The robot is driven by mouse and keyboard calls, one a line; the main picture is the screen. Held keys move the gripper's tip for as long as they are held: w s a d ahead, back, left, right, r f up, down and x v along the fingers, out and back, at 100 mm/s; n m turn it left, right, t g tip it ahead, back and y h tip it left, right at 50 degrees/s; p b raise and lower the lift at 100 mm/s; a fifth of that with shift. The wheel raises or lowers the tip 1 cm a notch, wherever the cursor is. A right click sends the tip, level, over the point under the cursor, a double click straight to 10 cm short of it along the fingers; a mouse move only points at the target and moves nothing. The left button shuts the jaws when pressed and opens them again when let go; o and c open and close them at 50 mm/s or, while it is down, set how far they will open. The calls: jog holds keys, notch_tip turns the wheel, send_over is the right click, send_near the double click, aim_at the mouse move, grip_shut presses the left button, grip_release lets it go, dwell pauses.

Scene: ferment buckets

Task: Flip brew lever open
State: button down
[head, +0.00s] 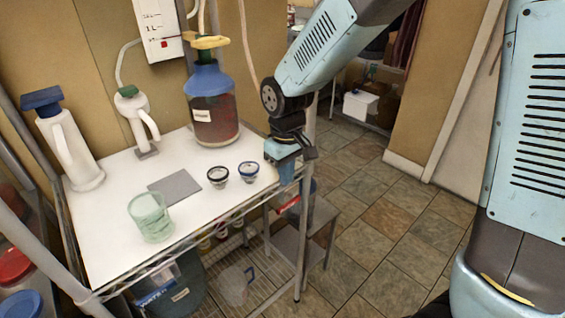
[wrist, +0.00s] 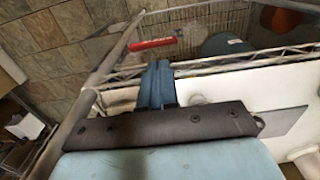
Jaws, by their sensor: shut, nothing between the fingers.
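I cannot tell for sure which part is the brew lever. A yellow lever-like piece (head: 207,43) sits on the blue cap of a large jar (head: 212,112) of dark red liquid at the back of the table. A white handled fixture (head: 135,117) stands to its left, by the wall. My gripper (head: 287,180) is shut and empty at the table's right edge, pointing down, apart from the jar and the fixture. Its closed blue fingers also show in the wrist view (wrist: 155,85), beside the table edge.
The white table (head: 108,248) holds a white pitcher (head: 68,150) with a blue lid, a grey plate (head: 175,187), two small dark-rimmed cups (head: 217,176) (head: 248,171) and a greenish glass (head: 150,216). A red bar (wrist: 152,43) lies below table level. Tiled floor is free on the right.

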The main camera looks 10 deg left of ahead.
aim_at(286, 205)
notch_tip(286, 205, down, 8)
jog(key=shift+f, duration=0.1)
dwell(0.4)
